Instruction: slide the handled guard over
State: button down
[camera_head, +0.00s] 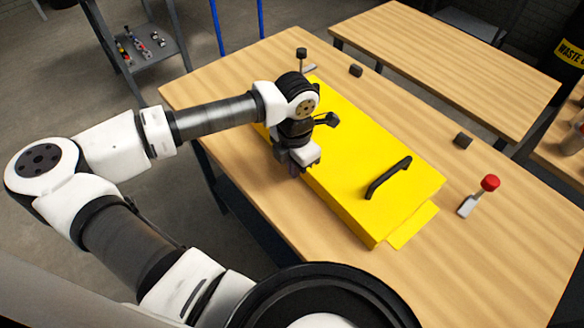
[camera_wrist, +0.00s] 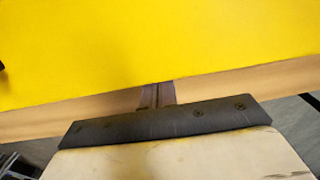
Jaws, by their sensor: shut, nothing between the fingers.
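The guard is a yellow box-like cover (camera_head: 350,205) lying on the wooden table, with a black bar handle (camera_head: 388,177) on its top toward the right end. A lower yellow strip (camera_head: 413,226) shows past its right end. My gripper (camera_head: 297,170) points down at the near long edge of the guard, left of the handle and apart from it. In the wrist view the fingers (camera_wrist: 157,95) are together and empty beside the yellow surface (camera_wrist: 150,45). I cannot tell whether they touch the guard. My arm hides part of the guard's left end.
A red-knobbed lever (camera_head: 489,184) stands on the table (camera_head: 500,245) to the right. A black-knobbed post (camera_head: 301,55) stands at the far left end. The table's front right is clear.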

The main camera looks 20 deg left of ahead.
aim_at(342, 133)
jog(key=w+d+b, duration=0.2)
jog(key=w, duration=0.2)
jog(key=w+d+b, duration=0.5)
jog(key=w+d, duration=0.1)
jog(key=w, duration=0.1)
jog(key=shift+w+d+f+b, duration=0.1)
jog(key=shift+w+d+b, duration=0.15)
jog(key=shift+w+b, duration=0.05)
jog(key=shift+w+d, duration=0.2)
jog(key=shift+w, duration=0.05)
jog(key=shift+s+a, duration=0.1)
